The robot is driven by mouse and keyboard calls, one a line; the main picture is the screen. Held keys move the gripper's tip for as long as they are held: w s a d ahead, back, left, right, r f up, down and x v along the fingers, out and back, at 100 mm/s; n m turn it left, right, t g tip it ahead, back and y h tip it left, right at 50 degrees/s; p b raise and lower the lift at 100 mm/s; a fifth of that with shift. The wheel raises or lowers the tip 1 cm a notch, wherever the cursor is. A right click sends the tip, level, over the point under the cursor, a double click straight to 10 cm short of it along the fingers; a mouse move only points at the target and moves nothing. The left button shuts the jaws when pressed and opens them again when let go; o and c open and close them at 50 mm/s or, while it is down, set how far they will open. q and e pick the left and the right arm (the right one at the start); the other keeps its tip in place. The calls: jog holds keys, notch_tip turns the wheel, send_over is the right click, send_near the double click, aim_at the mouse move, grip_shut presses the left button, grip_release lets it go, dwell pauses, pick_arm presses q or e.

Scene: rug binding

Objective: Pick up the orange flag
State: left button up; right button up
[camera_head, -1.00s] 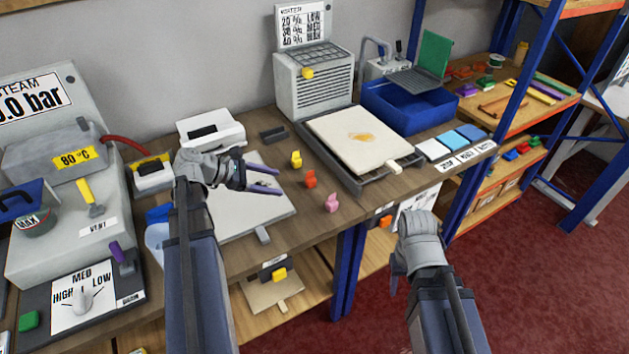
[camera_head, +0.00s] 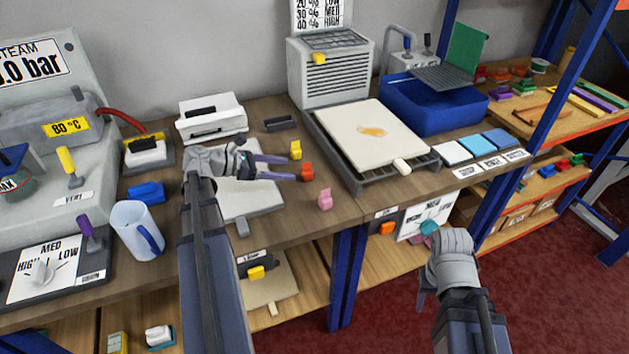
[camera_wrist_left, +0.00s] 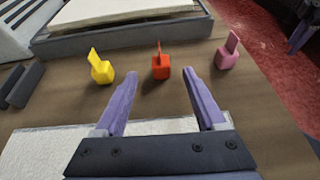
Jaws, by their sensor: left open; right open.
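The orange flag (camera_head: 307,171) is a small orange-red block with an upright tab, standing on the wooden table between a yellow flag (camera_head: 295,150) and a pink flag (camera_head: 325,199). In the left wrist view the orange flag (camera_wrist_left: 161,66) stands just beyond the fingertips, roughly centred between them. My left gripper (camera_head: 290,168) is open and empty, its purple fingers pointing at the orange flag without visibly touching it. It also shows in the left wrist view (camera_wrist_left: 163,82). My right gripper (camera_head: 428,280) is low in front of the table, apart from the flags; its fingers are mostly hidden.
A tray with a cream pad (camera_head: 372,132) lies behind the flags. A white board (camera_head: 245,200) lies under my left gripper. A clear jug (camera_head: 136,230) and a white iron-like device (camera_head: 211,118) stand to the left. A blue bin (camera_head: 425,108) stands at the back.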

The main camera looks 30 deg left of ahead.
aim_at(303, 171)
pick_arm(q)
jog(key=shift+w+d+f, duration=0.15)
jog(key=shift+w+f, duration=0.05)
jog(key=shift+f, duration=0.25)
jog(key=shift+b+x, duration=1.6)
jog(key=shift+x, duration=2.3)
jog(key=shift+r, duration=0.1)
grip_shut()
